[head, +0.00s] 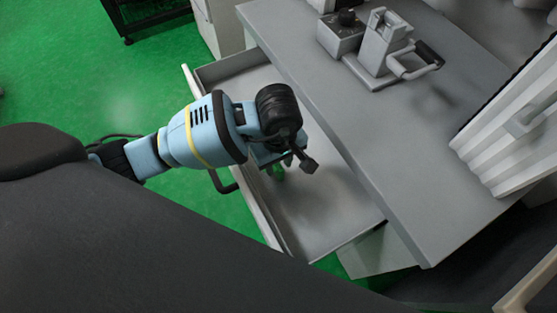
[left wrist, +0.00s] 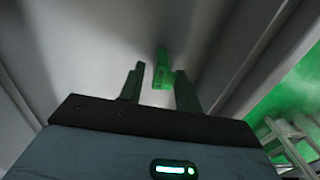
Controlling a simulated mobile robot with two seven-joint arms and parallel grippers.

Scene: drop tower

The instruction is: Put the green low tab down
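The green low tab (head: 277,173) is just below my left gripper (head: 287,161), over the open drawer (head: 325,205). In the left wrist view the bright green tab (left wrist: 162,72) stands between the two fingers of my left gripper (left wrist: 160,70). A gap shows between the tab and the left finger; the tab's lower right side overlaps or meets the right finger. The fingers are apart. The tab seems to be at the drawer floor, but contact is hard to tell. In the head view my gripper partly hides it. My right gripper is not in view.
The drawer is pulled out from under a grey worktop (head: 345,120). On the worktop are a device with a handle (head: 385,50) and a small box with a black knob (head: 342,32). A ribbed white part (head: 510,135) stands at right. The drawer floor around the tab is clear.

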